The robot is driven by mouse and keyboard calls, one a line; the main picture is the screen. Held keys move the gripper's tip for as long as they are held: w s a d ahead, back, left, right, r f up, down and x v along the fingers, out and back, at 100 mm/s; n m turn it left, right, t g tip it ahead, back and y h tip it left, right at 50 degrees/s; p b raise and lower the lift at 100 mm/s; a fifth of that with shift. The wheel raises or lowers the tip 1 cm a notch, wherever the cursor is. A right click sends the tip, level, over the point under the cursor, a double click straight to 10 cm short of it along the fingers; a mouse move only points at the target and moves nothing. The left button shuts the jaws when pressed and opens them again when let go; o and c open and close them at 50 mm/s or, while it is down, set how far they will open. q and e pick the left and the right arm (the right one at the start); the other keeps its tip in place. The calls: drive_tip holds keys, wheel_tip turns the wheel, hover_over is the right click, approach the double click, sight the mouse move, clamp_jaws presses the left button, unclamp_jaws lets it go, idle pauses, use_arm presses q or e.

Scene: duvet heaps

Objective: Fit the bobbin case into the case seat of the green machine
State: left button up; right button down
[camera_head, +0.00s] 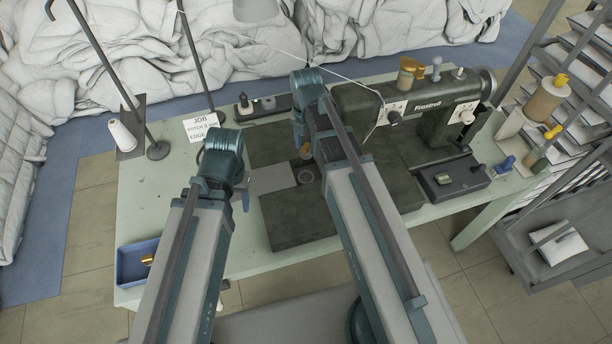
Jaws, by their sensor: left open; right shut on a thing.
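The dark green sewing machine (425,106) stands at the back right of the table, its flat bed reaching toward me. A round opening that looks like the case seat (306,176) shows in the bed beside a pale plate. My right gripper (304,152) is just behind and above this opening, shut on a small brass-coloured piece that looks like the bobbin case; my arm hides most of it. I cannot tell whether it touches the machine. My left gripper (246,197) is open near the bed's left edge, with nothing seen in it.
A blue tray (132,270) with a brass-coloured piece is at the table's front left. A thread cone (122,136), stand and job card (201,126) are at back left. White duvet heaps (150,50) lie behind.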

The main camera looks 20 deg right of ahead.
use_arm(q)
wheel_tip(320, 180, down, 9)
drive_tip(key=b, duration=0.7)
drive_tip(key=shift+b, duration=0.3)
use_arm(e)
wheel_tip(320, 180, down, 9)
drive_tip(key=shift+f, duration=0.1)
use_arm(q)
drive_tip(key=shift+f, duration=0.1)
wheel_tip(320, 180, down, 4)
drive_tip(key=b, duration=0.3)
drive_tip(key=shift+r+b, duration=0.2)
drive_tip(key=shift+b, duration=0.2)
use_arm(e)
wheel_tip(320, 180, down, 4)
drive_tip(key=shift+r, duration=0.2)
use_arm(q)
drive_tip(key=shift+f, duration=0.15)
use_arm(e)
drive_tip(key=shift+f, duration=0.15)
drive_tip(key=shift+c, duration=1.8)
unclamp_jaws()
